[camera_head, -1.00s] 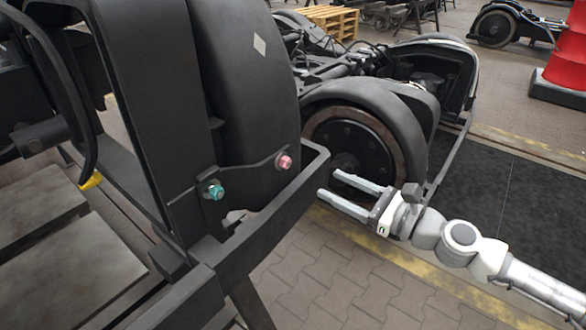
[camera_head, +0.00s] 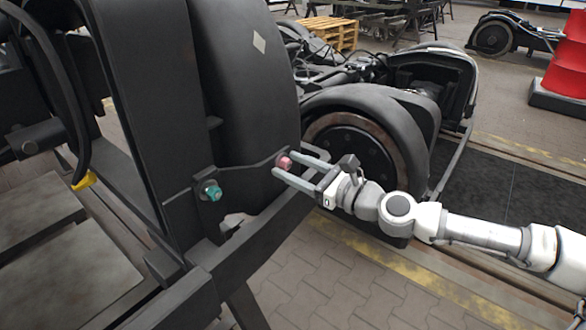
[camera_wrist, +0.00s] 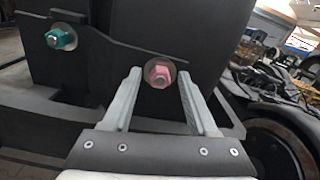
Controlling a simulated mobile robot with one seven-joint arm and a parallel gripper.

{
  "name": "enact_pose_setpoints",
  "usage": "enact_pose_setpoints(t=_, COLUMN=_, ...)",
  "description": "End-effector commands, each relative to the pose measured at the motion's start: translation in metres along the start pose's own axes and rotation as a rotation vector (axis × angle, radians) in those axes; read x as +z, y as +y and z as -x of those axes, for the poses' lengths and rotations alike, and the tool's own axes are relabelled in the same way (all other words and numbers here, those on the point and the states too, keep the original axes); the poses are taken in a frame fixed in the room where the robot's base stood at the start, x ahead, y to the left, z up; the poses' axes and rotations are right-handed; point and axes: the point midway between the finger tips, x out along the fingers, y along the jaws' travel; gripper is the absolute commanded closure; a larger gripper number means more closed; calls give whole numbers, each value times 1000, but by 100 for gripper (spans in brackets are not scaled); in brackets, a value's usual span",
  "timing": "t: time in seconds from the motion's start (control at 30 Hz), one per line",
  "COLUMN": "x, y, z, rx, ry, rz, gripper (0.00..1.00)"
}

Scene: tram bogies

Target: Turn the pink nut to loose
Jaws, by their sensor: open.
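The pink nut (camera_head: 284,162) sits on the dark bracket at the lower edge of the black curved cover. It also shows in the wrist view (camera_wrist: 158,74), just beyond and between the fingertips. My gripper (camera_head: 277,164) is open, with one finger on each side of the nut's line in the wrist view. I cannot tell whether the fingers touch the nut. A teal nut (camera_head: 211,192) sits to the left on the same bracket and also shows in the wrist view (camera_wrist: 60,38).
A black frame bar (camera_head: 262,222) runs below the nuts, close under my gripper. A wheel (camera_head: 352,150) of a further bogie stands behind my gripper. A red barrier (camera_head: 566,62) and a wooden pallet (camera_head: 330,32) are far back. Paved floor (camera_head: 322,278) lies open in front.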

Motion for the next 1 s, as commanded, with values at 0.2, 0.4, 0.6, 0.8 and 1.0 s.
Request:
enact_pose_setpoints(t=0.2, x=0, y=0, z=-1, rx=0, ry=0, rz=0, gripper=41)
enact_pose_setpoints(t=0.4, x=0, y=0, z=0, rx=0, ry=0, rz=0, gripper=72)
enact_pose_setpoints(t=0.6, x=0, y=0, z=0, rx=0, ry=0, rz=0, gripper=100)
enact_pose_setpoints(t=0.8, x=0, y=0, z=0, rx=0, ry=0, rz=1, gripper=100)
enact_pose_setpoints(t=1.0, x=1, y=0, z=0, rx=0, ry=0, rz=35, gripper=100)
